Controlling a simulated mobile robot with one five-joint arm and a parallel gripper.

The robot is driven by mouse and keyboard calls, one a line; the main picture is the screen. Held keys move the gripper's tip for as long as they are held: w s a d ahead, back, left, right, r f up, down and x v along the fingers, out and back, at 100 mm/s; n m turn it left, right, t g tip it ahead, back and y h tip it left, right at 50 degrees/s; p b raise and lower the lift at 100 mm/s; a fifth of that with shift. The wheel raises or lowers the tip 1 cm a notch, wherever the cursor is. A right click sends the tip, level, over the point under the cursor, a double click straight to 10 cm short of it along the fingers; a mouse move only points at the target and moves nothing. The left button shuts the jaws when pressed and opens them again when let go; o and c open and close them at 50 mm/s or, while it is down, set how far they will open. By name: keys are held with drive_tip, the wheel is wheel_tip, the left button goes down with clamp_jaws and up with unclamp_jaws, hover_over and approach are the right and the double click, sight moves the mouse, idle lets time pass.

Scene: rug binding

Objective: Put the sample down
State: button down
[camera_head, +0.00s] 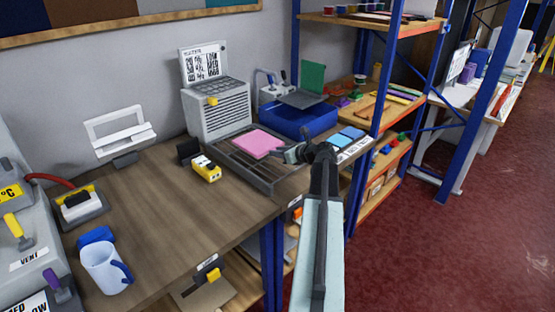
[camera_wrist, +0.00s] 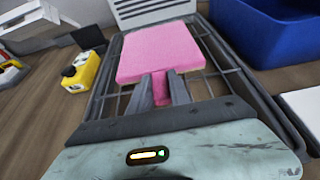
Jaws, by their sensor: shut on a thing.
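The sample is a flat pink square (camera_head: 257,143) over the dark wire rack (camera_head: 246,170) on the wooden bench. In the wrist view the pink sample (camera_wrist: 160,52) fills the upper middle, with a small tab between my fingertips. My gripper (camera_head: 291,154) reaches in from the right and is shut on the sample's near edge; in the wrist view its fingers (camera_wrist: 161,88) point at the sample. Bars of the rack (camera_wrist: 215,65) show around the sample. I cannot tell whether the sample touches the rack.
A grey vented machine (camera_head: 221,108) stands behind the rack. A blue bin (camera_head: 300,118) is at the back right. A yellow device (camera_head: 206,168) sits left of the rack. A blue cup (camera_head: 104,268) stands at the bench's front left. Bare wood (camera_head: 165,225) lies between.

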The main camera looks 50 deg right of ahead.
drive_tip(key=shift+f, duration=0.5)
drive_tip(key=c, duration=1.2)
unclamp_jaws()
drive_tip(key=shift+r+p, duration=0.25)
drive_tip(key=shift+p, duration=0.05)
drive_tip(key=p+v, duration=0.4)
drive_tip(key=v, duration=0.8)
drive_tip(key=shift+f, duration=0.15)
